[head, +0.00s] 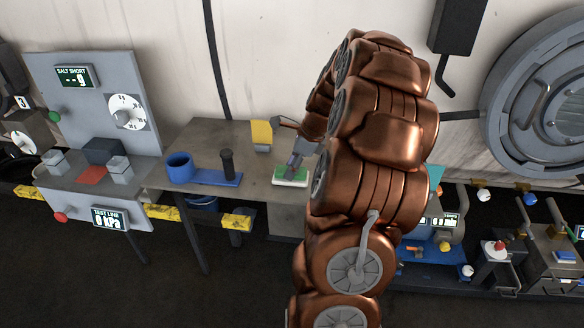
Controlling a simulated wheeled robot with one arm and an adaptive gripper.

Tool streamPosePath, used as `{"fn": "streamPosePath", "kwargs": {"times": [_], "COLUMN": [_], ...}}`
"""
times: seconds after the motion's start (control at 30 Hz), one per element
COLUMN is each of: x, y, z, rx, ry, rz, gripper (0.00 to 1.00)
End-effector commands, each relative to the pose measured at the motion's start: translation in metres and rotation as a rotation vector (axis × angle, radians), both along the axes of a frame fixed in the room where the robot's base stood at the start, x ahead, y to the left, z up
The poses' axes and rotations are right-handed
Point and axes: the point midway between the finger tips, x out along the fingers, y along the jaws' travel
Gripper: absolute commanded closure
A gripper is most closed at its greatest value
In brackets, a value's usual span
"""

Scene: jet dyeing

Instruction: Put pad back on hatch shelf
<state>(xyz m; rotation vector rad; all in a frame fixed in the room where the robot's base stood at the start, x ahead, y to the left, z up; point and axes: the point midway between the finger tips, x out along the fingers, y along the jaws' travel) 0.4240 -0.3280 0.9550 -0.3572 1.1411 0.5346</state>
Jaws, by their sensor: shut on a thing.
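The pad appears to be a small green and white block (290,178) near the right end of a grey-brown shelf (225,140). My gripper (293,166) reaches down onto the block's top from behind my large copper-coloured arm and is shut on it. The fingertips are small here and partly blend with the block. I cannot tell whether the block touches the shelf or is held just above it. My arm hides the area to the right of the shelf.
A blue cup (180,168) and a blue plate with a dark upright peg (227,165) stand left of the block. A yellow plate (261,135) stands behind it. A grey panel (90,100) is at left. A round grey hatch (545,100) and small stations (497,262) are at right.

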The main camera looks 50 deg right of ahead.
Motion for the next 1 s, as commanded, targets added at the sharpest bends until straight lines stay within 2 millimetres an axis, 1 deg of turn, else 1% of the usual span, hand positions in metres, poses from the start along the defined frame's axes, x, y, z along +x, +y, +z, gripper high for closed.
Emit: {"fn": "streamPosePath", "kwargs": {"times": [0.07,0.1,0.27,0.3,0.5,0.53,0.83,1.0], "x": [0.0,0.0,0.0,0.0,0.0,0.0,0.0,-0.004], "y": [0.001,0.001,0.001,0.001,0.001,0.0,0.0,-0.004], "z": [-0.007,-0.009,-0.01,-0.01,-0.01,-0.01,-0.009,0.001], "rx": [0.003,0.002,0.001,0.001,0.001,0.001,0.001,-0.003], "ry": [0.0,-0.001,-0.001,0.001,-0.001,-0.001,-0.001,-0.002], "rz": [0.001,0.002,0.001,0.002,0.001,0.001,0.0,-0.002], "gripper": [0.85,0.89,0.9,0.55,0.34,0.32,0.32,0.32]}}
